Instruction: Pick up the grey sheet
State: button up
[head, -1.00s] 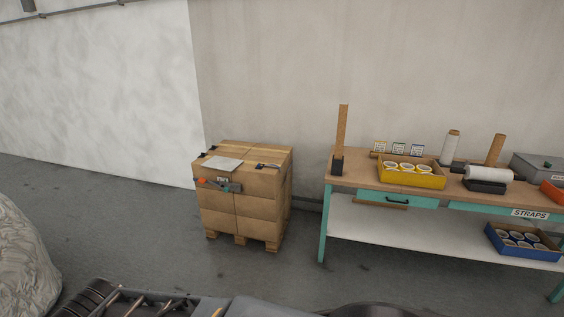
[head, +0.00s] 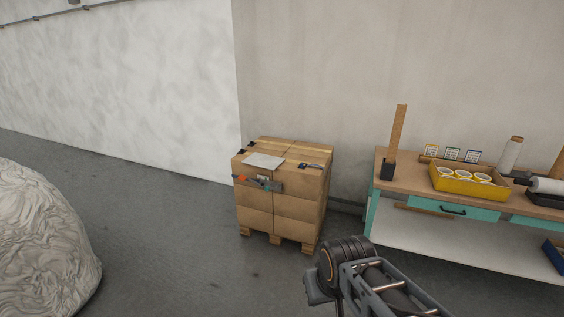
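The grey sheet (head: 264,161) lies flat on top of a stack of cardboard boxes (head: 295,205) on a wooden pallet, in the middle of the head view. An orange and grey tool (head: 256,183) is at the stack's front upper edge, just below the sheet. A small dark and blue item (head: 308,166) lies on the stack to the right of the sheet. Part of my arm shows at the bottom right, in front of the stack and well apart from the sheet. I cannot make out my gripper's fingers.
A workbench (head: 390,172) with a yellow bin (head: 458,189) of rolls stands right of the stack. A large crumpled pale mound (head: 40,240) is at the left. The grey floor between mound and stack is clear.

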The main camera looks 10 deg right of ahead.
aim_at(266, 161)
jog(key=i, duration=2.65)
jog(key=u, duration=1.95)
